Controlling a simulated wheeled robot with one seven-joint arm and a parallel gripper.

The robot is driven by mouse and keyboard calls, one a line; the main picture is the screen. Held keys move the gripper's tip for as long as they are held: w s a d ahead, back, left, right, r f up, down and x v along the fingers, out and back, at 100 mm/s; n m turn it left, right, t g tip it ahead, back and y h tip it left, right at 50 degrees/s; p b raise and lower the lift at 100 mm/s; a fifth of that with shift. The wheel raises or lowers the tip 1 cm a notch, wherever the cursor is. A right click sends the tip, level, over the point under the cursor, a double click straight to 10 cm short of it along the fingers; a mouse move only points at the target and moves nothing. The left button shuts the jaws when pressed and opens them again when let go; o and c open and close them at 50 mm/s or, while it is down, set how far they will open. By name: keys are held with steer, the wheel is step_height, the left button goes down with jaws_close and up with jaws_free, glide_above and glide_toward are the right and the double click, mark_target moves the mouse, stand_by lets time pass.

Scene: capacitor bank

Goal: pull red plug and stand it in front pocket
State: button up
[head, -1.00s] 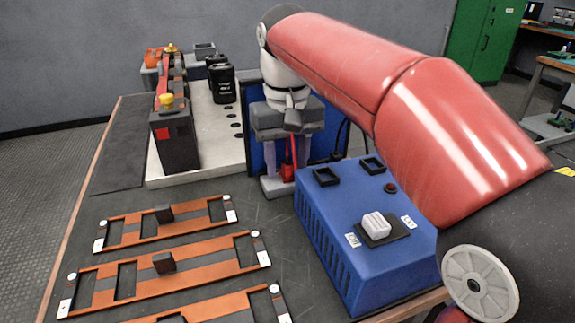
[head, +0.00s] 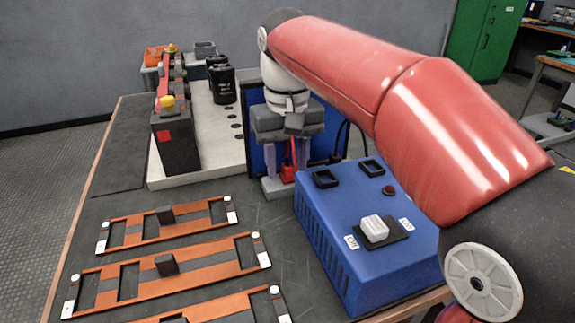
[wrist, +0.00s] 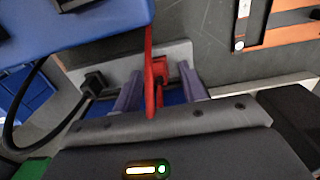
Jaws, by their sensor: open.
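The red plug (head: 287,174) sits low at the grey base plate (head: 272,187) of the blue panel, behind the blue box. It also shows in the wrist view (wrist: 159,72), with its red cable (wrist: 149,88) running in front of it. My gripper (head: 289,168) is open and points down, one finger on each side of the plug. In the wrist view the fingers (wrist: 163,76) flank the plug with gaps. Two black square pockets (head: 325,178) (head: 372,167) stand on top of the blue box (head: 370,255); both look empty.
A black plug with a black cable (wrist: 94,83) is beside the red one. Orange busbar frames (head: 170,262) lie on the table at left front. A white tray (head: 205,160) with black capacitors (head: 222,84) stands behind. The box carries a white switch (head: 375,227).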

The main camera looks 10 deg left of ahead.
mark_target(287, 157)
steer(key=shift+c, duration=0.4)
jaws_close()
steer(key=shift+r, duration=0.15)
steer(key=shift+r+p, duration=2.9)
